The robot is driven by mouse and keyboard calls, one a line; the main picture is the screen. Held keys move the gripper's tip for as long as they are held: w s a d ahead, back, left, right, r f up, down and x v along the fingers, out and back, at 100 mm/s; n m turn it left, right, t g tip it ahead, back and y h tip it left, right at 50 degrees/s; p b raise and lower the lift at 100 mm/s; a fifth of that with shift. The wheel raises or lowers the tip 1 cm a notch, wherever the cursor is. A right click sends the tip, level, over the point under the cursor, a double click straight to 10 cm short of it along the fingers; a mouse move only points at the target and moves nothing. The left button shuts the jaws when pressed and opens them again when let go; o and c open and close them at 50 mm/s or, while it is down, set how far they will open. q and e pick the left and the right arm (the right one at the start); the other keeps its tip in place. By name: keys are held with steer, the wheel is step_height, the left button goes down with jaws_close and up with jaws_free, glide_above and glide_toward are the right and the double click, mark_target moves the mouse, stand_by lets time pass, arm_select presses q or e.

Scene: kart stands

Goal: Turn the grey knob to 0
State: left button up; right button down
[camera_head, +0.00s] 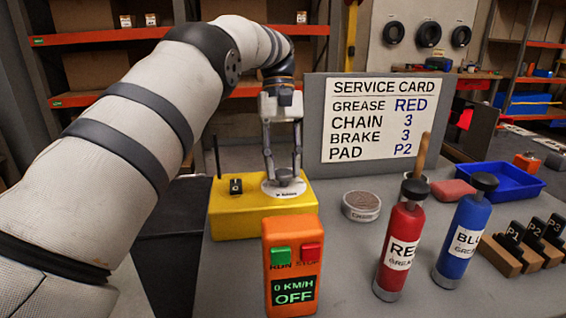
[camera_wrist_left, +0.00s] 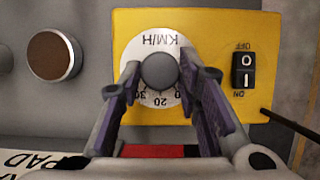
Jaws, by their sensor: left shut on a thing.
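The grey knob (camera_head: 284,177) sits on a white dial (camera_head: 268,190) on top of the yellow box (camera_head: 237,222). In the left wrist view the knob (camera_wrist_left: 159,71) is round, and the dial (camera_wrist_left: 143,52) reads KM/H with 20 and 30 visible; its pointer is not visible. My left gripper (camera_head: 284,172) reaches down from above and is shut on the knob, with one finger on each side in the wrist view (camera_wrist_left: 160,82). A black OFF/ON switch (camera_wrist_left: 244,70) sits beside the dial. My right gripper is not in view.
An orange box (camera_head: 290,262) with RUN and STOP buttons shows 0 KM/H and OFF, in front of the yellow box. A thin black rod (camera_head: 217,158) stands at its left. Red (camera_head: 402,245) and blue (camera_head: 465,240) grease bottles and a round tin (camera_head: 361,206) stand right.

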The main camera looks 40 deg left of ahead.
arm_select(q)
steer(key=o, duration=1.1)
steer(key=shift+o, duration=0.2)
